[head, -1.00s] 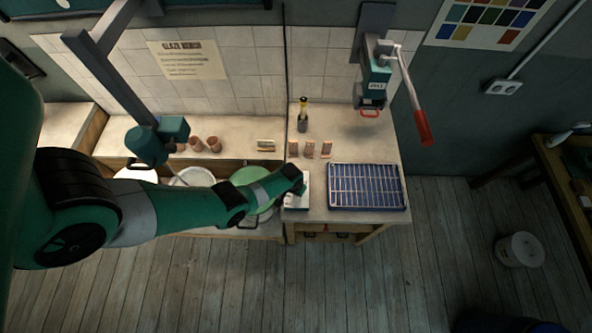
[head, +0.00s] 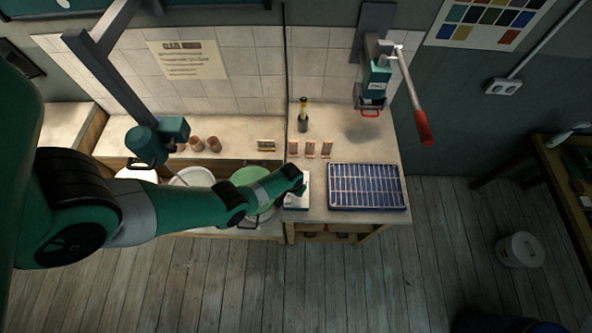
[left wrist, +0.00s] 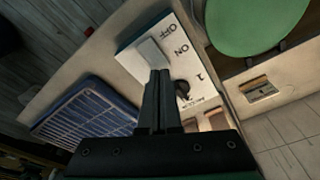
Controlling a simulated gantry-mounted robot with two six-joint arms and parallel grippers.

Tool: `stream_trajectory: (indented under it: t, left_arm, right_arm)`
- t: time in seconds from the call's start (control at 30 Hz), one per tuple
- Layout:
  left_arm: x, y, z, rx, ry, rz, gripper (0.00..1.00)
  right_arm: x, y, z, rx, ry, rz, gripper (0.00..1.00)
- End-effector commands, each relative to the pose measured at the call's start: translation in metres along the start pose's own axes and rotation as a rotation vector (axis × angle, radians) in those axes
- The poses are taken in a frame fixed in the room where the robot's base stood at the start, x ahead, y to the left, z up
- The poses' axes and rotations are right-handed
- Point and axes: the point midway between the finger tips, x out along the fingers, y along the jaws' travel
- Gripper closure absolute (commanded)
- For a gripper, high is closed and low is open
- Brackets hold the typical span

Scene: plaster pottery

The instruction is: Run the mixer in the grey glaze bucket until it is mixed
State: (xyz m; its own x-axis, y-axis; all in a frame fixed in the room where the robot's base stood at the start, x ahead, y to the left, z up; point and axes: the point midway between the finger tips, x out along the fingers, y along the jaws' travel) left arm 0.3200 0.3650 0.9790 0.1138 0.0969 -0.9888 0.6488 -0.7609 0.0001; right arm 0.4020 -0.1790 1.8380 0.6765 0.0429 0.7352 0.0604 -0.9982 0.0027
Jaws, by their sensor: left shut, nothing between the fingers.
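The mixer (head: 158,141) hangs from a grey post, with its thin shaft reaching down toward a pale bucket (head: 193,176), partly hidden by my arm. Whether the shaft turns cannot be told. A white control box (head: 304,197) sits on the bench right of the green bucket; in the left wrist view the control box (left wrist: 190,52) shows the words ON and OFF, a grey switch paddle (left wrist: 150,54) and a dark knob (left wrist: 182,88). My left gripper (left wrist: 159,74) is shut and empty, its fingertips over the box beside the paddle; contact is unclear. My right gripper is not seen.
A green bucket (head: 245,178) stands between the pale bucket and the box, also in the left wrist view (left wrist: 255,22). A blue gridded tray (head: 367,187) lies right of the box. Small cups (head: 214,144), upright tiles (head: 310,149) and a lever press (head: 375,80) are behind.

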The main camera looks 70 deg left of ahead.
Motion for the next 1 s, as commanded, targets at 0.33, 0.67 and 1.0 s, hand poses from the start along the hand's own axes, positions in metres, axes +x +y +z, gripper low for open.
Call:
stream_trajectory:
  t: [0.33,0.67,1.0]
  left_arm:
    - [0.0000,0.0000,0.0000,0.000,0.000,0.000,1.00]
    - [0.0039,0.0000,0.0006,0.000,0.000,0.000,1.00]
    - [0.0090,0.0000,0.0014,0.000,0.000,0.000,1.00]
  right_arm:
    - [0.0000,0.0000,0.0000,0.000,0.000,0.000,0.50]
    - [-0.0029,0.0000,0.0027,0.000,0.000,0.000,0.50]
    - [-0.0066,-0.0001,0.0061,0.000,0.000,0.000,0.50]
